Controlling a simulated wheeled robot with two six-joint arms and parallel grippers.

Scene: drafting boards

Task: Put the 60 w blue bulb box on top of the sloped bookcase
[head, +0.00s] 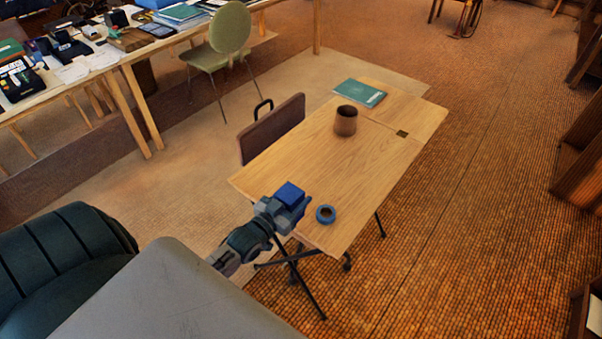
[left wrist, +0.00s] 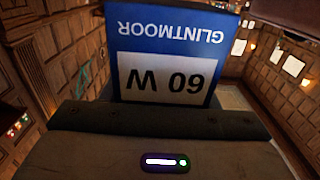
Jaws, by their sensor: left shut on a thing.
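The blue bulb box (head: 290,194) is held in my left gripper (head: 281,208), which is shut on it, near the left front edge of the wooden table in the head view. In the left wrist view the box (left wrist: 165,40) shows a white label with "60 W" and "GLINTMOOR", upside down, beyond the gripper's fingers (left wrist: 160,118). Brown wooden furniture (head: 580,150) is cut off at the right edge of the head view; I cannot tell whether it is the sloped bookcase. My right gripper is not in view.
A green chair (head: 222,45) stands behind. Open floor (head: 470,200) lies to the right.

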